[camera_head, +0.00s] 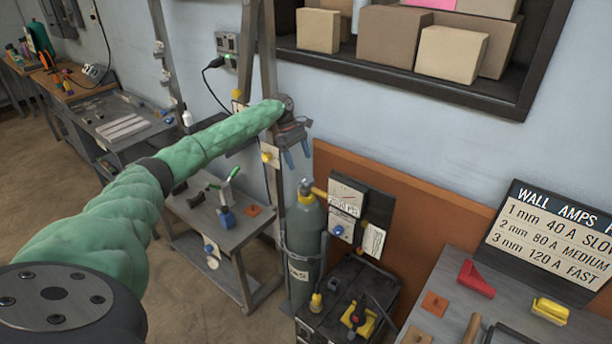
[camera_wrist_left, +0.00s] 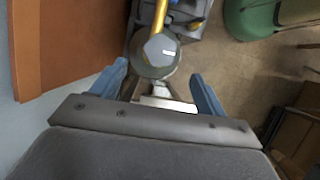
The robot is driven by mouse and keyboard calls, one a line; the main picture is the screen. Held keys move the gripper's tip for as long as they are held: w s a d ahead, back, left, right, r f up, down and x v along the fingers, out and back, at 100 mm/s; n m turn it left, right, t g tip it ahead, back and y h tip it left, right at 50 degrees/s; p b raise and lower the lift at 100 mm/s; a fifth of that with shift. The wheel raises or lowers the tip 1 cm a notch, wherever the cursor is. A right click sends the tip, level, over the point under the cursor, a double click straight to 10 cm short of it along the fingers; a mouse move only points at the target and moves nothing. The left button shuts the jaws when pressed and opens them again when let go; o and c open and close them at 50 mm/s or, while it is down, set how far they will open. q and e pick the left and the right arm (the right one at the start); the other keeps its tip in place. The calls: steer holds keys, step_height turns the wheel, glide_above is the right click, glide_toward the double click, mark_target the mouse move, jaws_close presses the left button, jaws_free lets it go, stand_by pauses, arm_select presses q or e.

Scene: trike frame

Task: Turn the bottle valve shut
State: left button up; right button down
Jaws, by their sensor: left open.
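The gas bottle (camera_head: 305,240) is a grey-green cylinder standing upright against the wall, with its valve (camera_head: 306,186) on top and a yellow fitting beside it. My left gripper (camera_head: 297,160) is open and empty, with its blue fingers pointing down above the valve and clear of it. In the left wrist view, the valve (camera_wrist_left: 155,55) lies ahead of and between the blue fingers of my left gripper (camera_wrist_left: 160,90), with a yellow part running up from it. The gap between fingertips and valve is hard to judge there. My right gripper is not in view.
A dark welding unit (camera_head: 345,290) stands right of the bottle, with an orange-brown board (camera_head: 410,215) behind. A small grey table (camera_head: 225,225) stands left of it. A shelf with boxes (camera_head: 400,40) hangs above. A bench (camera_head: 450,290) with a wall-amps sign is at right.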

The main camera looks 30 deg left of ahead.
mark_target(306, 178)
arm_select(q)
steer(key=shift+p+x, duration=1.35)
steer(key=shift+x, duration=2.25)
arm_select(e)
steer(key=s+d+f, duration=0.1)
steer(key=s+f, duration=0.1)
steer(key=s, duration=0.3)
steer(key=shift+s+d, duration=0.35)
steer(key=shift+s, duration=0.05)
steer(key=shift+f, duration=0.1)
arm_select(q)
steer(key=c, duration=1)
